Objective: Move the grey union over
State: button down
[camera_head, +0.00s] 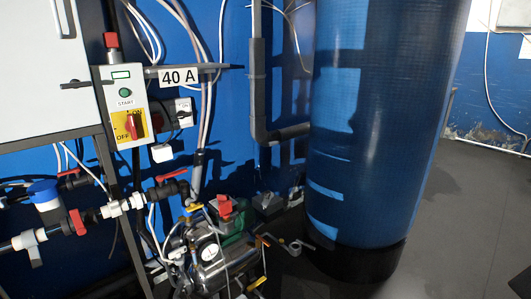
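I cannot pick out the grey union with certainty. A grey pipe (258,95) runs down the blue wall in the middle and bends right at its foot towards the tank. A pale, whitish-grey fitting (117,207) sits in the dark pipe line at the lower left, next to a red valve handle (77,222). A second pale fitting (28,239) is further left on the same line. I cannot tell whether any of these is the union. My gripper is not in view.
A big blue tank (375,120) on a black base (365,262) stands right of centre. A control box (122,107) with a red switch hangs at the left. A steel vessel (210,265) with a gauge, valves and hoses crowds the lower middle. Grey floor (455,225) is clear at right.

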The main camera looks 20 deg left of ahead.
aim_at(35, 256)
jog(key=u, duration=1)
jog(key=i, duration=0.95)
jog(key=u, duration=0.95)
jog(key=i, duration=0.2)
jog(key=u, duration=0.15)
